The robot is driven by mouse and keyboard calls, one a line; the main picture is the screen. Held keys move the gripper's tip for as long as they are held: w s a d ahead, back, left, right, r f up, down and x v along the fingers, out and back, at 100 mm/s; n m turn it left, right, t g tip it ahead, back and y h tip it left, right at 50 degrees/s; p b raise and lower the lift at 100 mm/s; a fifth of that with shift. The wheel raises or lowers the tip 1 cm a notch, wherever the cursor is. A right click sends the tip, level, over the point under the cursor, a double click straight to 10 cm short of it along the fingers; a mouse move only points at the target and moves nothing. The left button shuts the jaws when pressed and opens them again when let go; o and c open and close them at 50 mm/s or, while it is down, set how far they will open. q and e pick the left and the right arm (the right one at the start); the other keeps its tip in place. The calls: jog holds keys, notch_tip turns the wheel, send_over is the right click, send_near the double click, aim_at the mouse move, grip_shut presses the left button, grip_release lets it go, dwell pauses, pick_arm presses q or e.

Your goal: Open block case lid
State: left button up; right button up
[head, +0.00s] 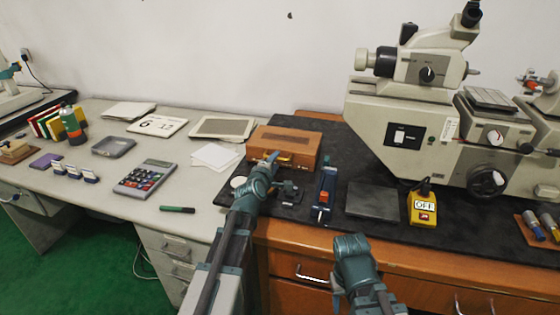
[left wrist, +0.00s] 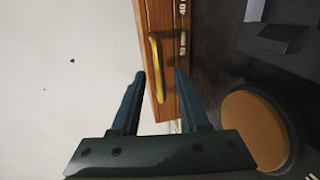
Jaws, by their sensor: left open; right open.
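The block case (head: 300,142) is a brown wooden box with a yellow handle on its front, standing at the back left of the black mat. Its lid looks shut. In the left wrist view the case (left wrist: 168,28) comes in from the top, with its curved yellow handle (left wrist: 156,72) reaching between my fingertips. My left gripper (head: 272,159) is in front of the case; in the left wrist view it (left wrist: 160,76) is open, fingers apart on either side of the handle's end. I cannot tell whether they touch it. My right gripper (head: 337,289) is open, low at the desk's front edge.
A large microscope-like machine (head: 430,110) fills the right. A blue tool (head: 326,188), a dark plate (head: 374,201) and a yellow switch box (head: 423,206) lie on the mat. White paper (head: 217,155) and a calculator (head: 147,178) lie to the left.

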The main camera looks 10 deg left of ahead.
aim_at(284, 147)
pick_arm(q)
jog(key=shift+x, duration=1.6)
jog(key=shift+c, duration=0.2)
grip_shut()
